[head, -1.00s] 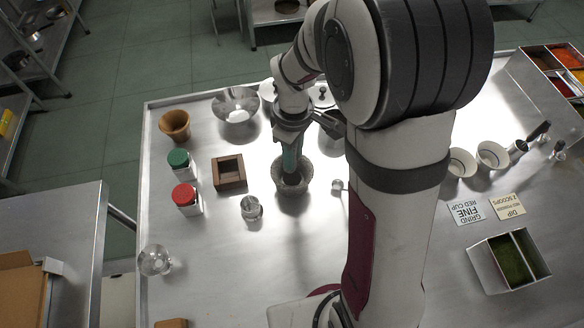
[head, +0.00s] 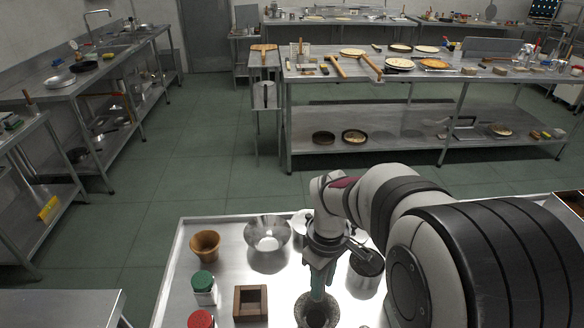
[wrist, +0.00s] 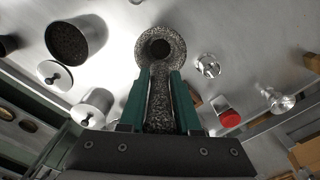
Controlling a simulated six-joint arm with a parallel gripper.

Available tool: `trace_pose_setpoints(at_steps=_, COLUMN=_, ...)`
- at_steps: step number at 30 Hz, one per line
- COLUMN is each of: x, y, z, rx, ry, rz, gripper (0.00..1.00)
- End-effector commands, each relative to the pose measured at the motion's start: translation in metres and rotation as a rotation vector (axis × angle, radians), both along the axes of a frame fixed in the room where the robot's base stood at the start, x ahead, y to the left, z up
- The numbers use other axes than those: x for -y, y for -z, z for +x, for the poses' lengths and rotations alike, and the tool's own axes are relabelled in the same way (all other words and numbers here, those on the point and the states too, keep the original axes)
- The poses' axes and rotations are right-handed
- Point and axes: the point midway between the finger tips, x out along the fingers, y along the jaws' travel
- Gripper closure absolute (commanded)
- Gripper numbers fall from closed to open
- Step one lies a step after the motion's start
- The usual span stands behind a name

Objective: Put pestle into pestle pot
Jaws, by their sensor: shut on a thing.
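My gripper (head: 321,290) has green fingers and points down over the grey speckled stone mortar (head: 316,314). In the wrist view my gripper (wrist: 160,90) is shut on the grey speckled pestle (wrist: 160,100), which lies between the fingers and points toward the mortar (wrist: 143,52). I cannot tell whether the pestle's tip is inside the mortar or above it. A metal pot (head: 364,283) with a dark top stands right of my gripper. A metal pot (wrist: 92,54) with a dark speckled inside shows in the wrist view. No pot is clearly marked as the pestle pot.
Left of the mortar stand a square wooden holder (head: 239,303), a green-lidded jar (head: 204,292), a red-lidded jar (head: 201,319), a brown cup (head: 205,247) and a metal bowl (head: 267,240). A knobbed lid (wrist: 55,76) and small canister (wrist: 95,108) are near the pot.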

Motion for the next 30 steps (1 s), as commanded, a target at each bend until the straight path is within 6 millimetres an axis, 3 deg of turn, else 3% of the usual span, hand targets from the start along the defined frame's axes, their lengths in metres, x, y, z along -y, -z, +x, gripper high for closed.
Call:
trace_pose_setpoints(at_steps=6, x=0.009, y=-0.085, z=0.008, rx=0.011, ry=0.444, rz=-0.002, gripper=1.0)
trace_pose_setpoints(at_steps=9, x=0.011, y=-0.116, z=0.005, rx=0.01, ry=0.622, rz=0.0, gripper=1.0)
trace_pose_setpoints(at_steps=12, x=0.012, y=-0.129, z=0.002, rx=0.007, ry=0.701, rz=0.002, gripper=1.0)
trace_pose_setpoints(at_steps=17, x=0.023, y=-0.129, z=0.004, rx=0.003, ry=0.721, rz=0.0, gripper=1.0)
trace_pose_setpoints(at_steps=20, x=0.054, y=-0.128, z=0.007, rx=-0.002, ry=0.755, rz=-0.001, gripper=1.0)
trace_pose_setpoints(at_steps=25, x=0.134, y=-0.117, z=0.001, rx=-0.016, ry=0.854, rz=-0.005, gripper=1.0)
trace_pose_setpoints(at_steps=30, x=0.226, y=-0.09, z=-0.039, rx=-0.034, ry=1.006, rz=-0.007, gripper=1.0)
